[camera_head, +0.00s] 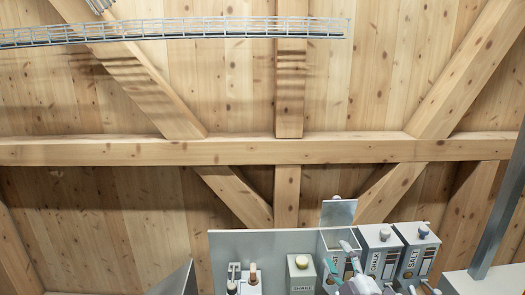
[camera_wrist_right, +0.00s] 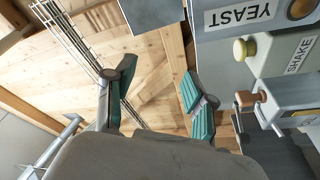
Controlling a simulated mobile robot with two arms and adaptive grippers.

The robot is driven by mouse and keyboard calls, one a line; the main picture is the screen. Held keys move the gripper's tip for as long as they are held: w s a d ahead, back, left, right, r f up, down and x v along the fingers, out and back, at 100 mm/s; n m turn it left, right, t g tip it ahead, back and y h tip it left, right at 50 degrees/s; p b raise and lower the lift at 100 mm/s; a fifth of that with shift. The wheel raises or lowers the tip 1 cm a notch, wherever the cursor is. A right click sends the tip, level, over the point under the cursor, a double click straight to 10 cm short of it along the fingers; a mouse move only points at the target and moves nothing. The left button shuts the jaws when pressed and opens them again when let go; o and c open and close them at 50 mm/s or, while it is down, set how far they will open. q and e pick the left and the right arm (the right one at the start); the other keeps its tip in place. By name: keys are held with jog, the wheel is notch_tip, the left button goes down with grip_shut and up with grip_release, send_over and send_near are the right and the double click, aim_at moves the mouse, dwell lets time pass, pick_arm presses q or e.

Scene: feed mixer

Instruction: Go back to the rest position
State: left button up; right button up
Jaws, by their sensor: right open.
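My right gripper (camera_head: 341,258) shows at the bottom of the head view, in front of the grey dispenser boxes. In the right wrist view my right gripper (camera_wrist_right: 157,98) has its two green-padded fingers spread wide, with nothing between them. My left gripper is in neither view.
A grey panel (camera_head: 255,243) carries a SHAKE box (camera_head: 300,273). Boxes labelled CHALK (camera_head: 379,250) and SALT (camera_head: 416,250) stand to its right. A raised lid (camera_head: 338,212) stands behind the gripper. A wire cable tray (camera_head: 180,28) hangs high.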

jog(key=s+d+f+m+g+h, duration=0.3)
jog(key=s+f+m+g+h, duration=0.15)
jog(key=s+f+m, duration=0.4)
jog(key=s+f+m+g, duration=0.1)
jog(key=s+f+g, duration=0.3)
jog(key=s, duration=0.5)
jog(key=s+f+m+g, duration=0.2)
jog(key=s+f+g, duration=0.1)
jog(key=s, duration=0.6)
jog(key=s+f+m+g, duration=0.1)
jog(key=s+f+g, duration=0.3)
jog(key=s, duration=0.5)
notch_tip(320, 180, down, 28)
jog(key=s+f+g+b, duration=0.1)
jog(key=b, duration=0.2)
jog(key=s+d+f+g+b, duration=0.1)
jog(key=s+d+f, duration=0.1)
jog(key=s+f, duration=1.5)
jog(key=shift+f+b, duration=0.4)
jog(key=shift+f, duration=0.25)
